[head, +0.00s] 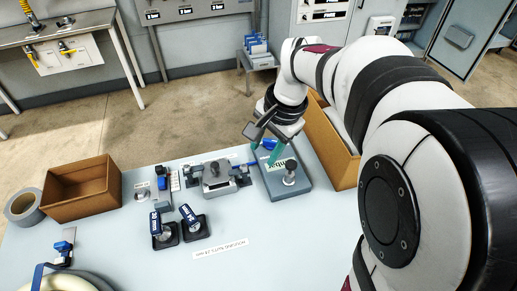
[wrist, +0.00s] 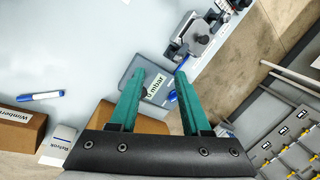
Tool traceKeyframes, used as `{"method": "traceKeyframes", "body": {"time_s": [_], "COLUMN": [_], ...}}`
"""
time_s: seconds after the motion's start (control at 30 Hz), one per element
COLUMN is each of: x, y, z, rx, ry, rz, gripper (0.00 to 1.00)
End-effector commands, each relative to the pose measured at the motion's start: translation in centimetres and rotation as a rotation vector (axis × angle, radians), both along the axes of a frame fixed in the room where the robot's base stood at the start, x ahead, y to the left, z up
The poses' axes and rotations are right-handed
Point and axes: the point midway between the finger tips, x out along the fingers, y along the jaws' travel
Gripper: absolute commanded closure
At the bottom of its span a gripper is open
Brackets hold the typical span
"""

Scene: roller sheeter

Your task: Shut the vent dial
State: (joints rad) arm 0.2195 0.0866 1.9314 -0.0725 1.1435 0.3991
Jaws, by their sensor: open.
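A grey-blue box (head: 271,183) stands on the light table, with a grey upright knob (head: 290,169) on its top and a blue part (head: 268,144) at its far edge. I cannot tell which of these is the vent dial. My gripper (head: 268,153) is over the far part of this box, its teal fingers pointing down. In the wrist view my gripper (wrist: 157,78) is open, fingers apart with nothing held. The box's "mbar" label (wrist: 155,88) shows between the fingers, with a small blue part (wrist: 172,96) by the right finger. The fingers hide part of the box.
A metal clamp-like device (head: 216,178) stands left of the box. Two black bases with blue-tagged handles (head: 192,226) are nearer. A cardboard box (head: 82,188) and a tape roll (head: 22,206) lie far left. Another carton (head: 322,140) stands right, close to my arm.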

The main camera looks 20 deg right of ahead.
Motion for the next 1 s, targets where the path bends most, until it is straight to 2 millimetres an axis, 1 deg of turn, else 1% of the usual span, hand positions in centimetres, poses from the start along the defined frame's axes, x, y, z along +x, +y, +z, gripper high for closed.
{"method": "traceKeyframes", "body": {"time_s": [0.03, 0.1, 0.2, 0.3, 0.5, 0.53, 0.57, 0.6, 0.63, 0.67, 0.7, 0.77, 0.8, 0.83, 0.9, 1.0], "x": [-0.9, -1.9, -2.9, -3.3, -3.4, -3.4, -3.2, -2.4, -1.1, 0.7, 3.5, 7.6, 9.9, 11.3, 13.5, 14.6], "y": [0.5, 1.0, 1.4, 1.6, 1.6, 1.6, 1.5, 1.1, 0.4, -0.4, -1.7, -3.3, -4.0, -4.4, -4.9, -5.4], "z": [0.1, 0.1, 0.1, 0.1, 0.1, 0.1, 0.1, -0.2, -0.6, -1.0, -1.8, -3.0, -3.7, -4.2, -4.9, -6.0], "rx": [-0.017, -0.042, -0.063, -0.073, -0.073, -0.073, -0.076, -0.097, -0.129, -0.173, -0.241, -0.337, -0.39, -0.422, -0.471, -0.489], "ry": [-0.008, -0.014, -0.022, -0.024, -0.025, -0.025, -0.025, -0.024, -0.026, -0.029, -0.039, -0.062, -0.08, -0.094, -0.114, -0.122], "rz": [0.074, 0.173, 0.267, 0.309, 0.315, 0.314, 0.314, 0.321, 0.328, 0.339, 0.359, 0.388, 0.408, 0.421, 0.439, 0.445], "gripper": [0.53, 0.53, 0.53, 0.53, 0.53, 0.51, 0.45, 0.38, 0.33, 0.27, 0.2, 0.09, 0.07, 0.07, 0.07, 0.07]}}
